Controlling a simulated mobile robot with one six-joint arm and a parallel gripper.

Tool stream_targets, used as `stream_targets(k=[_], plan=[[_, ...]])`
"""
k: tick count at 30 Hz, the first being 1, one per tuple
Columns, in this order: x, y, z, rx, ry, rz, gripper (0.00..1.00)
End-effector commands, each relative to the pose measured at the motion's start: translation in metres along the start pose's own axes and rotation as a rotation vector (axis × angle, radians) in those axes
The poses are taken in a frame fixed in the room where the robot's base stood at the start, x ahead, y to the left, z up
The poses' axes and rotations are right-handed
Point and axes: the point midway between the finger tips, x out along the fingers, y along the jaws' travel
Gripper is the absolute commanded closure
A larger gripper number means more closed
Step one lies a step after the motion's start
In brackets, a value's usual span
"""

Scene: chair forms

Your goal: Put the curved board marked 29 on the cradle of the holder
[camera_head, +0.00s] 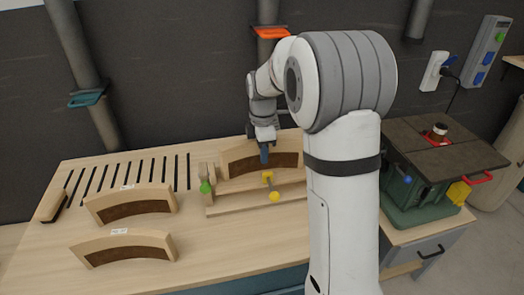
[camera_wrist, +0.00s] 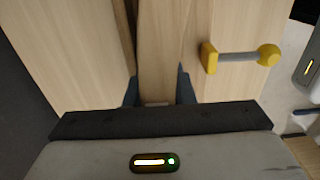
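A pale curved board (camera_head: 236,158) with a dark brown inner face stands on edge at the wooden holder (camera_head: 240,207). My gripper (camera_head: 264,155) is over the middle of this board, pointing down. In the wrist view my gripper's dark fingertips (camera_wrist: 158,88) lie against both sides of the board (camera_wrist: 158,50), shut on it. A pale label shows between the fingers, but its number is not readable. Whether the board rests fully on the cradle I cannot tell. Two more curved boards with small labels, one farther back (camera_head: 162,194) and one nearer (camera_head: 157,239), stand on the bench at left.
The holder has yellow-ended clamps (camera_head: 268,177), also in the wrist view (camera_wrist: 238,57), and a green knob (camera_head: 205,187). The bench (camera_head: 215,250) is clear in front of it. A slotted area (camera_head: 125,178) lies back left; a green machine (camera_head: 425,190) stands right.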

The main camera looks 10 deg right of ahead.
Motion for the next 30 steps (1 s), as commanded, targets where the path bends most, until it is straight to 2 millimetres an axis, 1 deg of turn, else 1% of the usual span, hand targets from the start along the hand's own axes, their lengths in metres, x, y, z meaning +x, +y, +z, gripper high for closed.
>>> stream_targets(k=[1,7,17,21,23,26,30], plan=[[0.000,0.000,0.000,0.000,0.000,0.000,0.74],[-0.001,0.000,0.000,0.001,0.000,0.002,0.57],[-0.001,0.000,0.001,0.001,0.000,0.001,0.57],[-0.007,0.001,0.001,0.002,0.000,0.002,0.57],[-0.013,0.001,0.001,0.002,0.000,0.003,0.57],[-0.032,0.001,0.001,0.002,0.000,0.006,0.57],[-0.063,0.001,0.001,0.002,0.000,0.006,0.57]])
